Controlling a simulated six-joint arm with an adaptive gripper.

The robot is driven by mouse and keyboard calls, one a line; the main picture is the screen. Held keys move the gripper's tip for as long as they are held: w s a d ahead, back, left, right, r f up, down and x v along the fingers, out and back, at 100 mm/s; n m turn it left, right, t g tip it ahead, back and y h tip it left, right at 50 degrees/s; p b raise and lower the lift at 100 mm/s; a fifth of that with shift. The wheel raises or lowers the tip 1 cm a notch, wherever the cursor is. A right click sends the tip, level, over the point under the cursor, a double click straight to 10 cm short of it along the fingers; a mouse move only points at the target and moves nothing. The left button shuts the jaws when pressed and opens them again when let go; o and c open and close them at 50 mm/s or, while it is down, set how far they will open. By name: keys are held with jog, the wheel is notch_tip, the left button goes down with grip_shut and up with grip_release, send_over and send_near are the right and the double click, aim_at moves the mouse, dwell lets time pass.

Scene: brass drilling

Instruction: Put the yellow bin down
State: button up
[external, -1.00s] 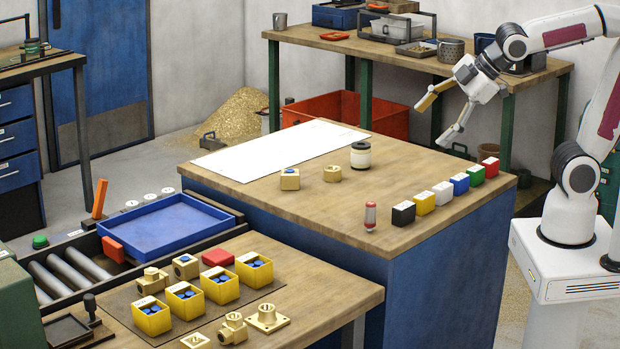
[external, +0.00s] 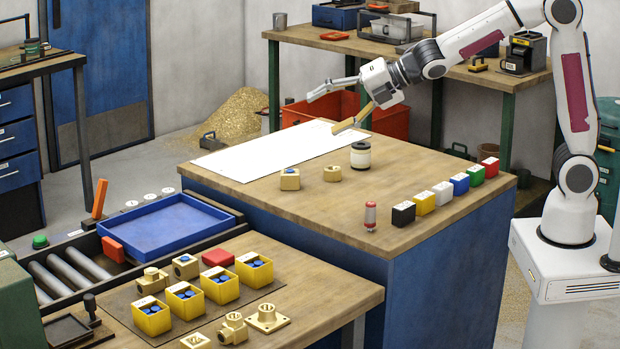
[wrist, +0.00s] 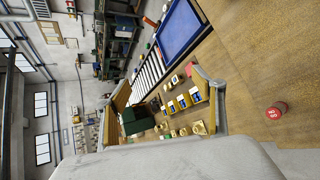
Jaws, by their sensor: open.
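My gripper (external: 323,114) is open and empty, in the air above the far part of the wooden workbench, over the white sheet's far right end. Several small yellow bins with blue pieces inside stand on a dark mat on the lower front table; the nearest is the front left yellow bin (external: 152,320), and the rearmost is the right yellow bin (external: 255,275). My gripper is far from all of them. The bins also show small in the wrist view, between my spread fingers. Which bin the task means cannot be told.
The white sheet (external: 265,152) lies on the workbench. A brass block (external: 290,181), a brass ring (external: 332,174), a black-and-cream pot (external: 360,157), a red-and-white cylinder (external: 370,216) and a row of coloured blocks stand there. A blue tray (external: 165,228) sits by the rollers. Brass fittings surround the bins.

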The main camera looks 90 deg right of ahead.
jog(key=w+f+n+t+y, duration=0.1)
jog(key=w+f+n+y, duration=0.1)
jog(key=w+f+n, duration=0.4)
jog(key=n+g+y, duration=0.3)
jog(key=n+y, duration=0.6)
jog(key=n, duration=1)
send_near(246, 270)
jog(key=v, duration=0.5)
jog(key=shift+d+f, duration=0.3)
jog(key=shift+d, duration=0.25)
jog(key=shift+x, duration=3)
jog(key=shift+a+r, duration=0.1)
jog(key=shift+x, duration=3)
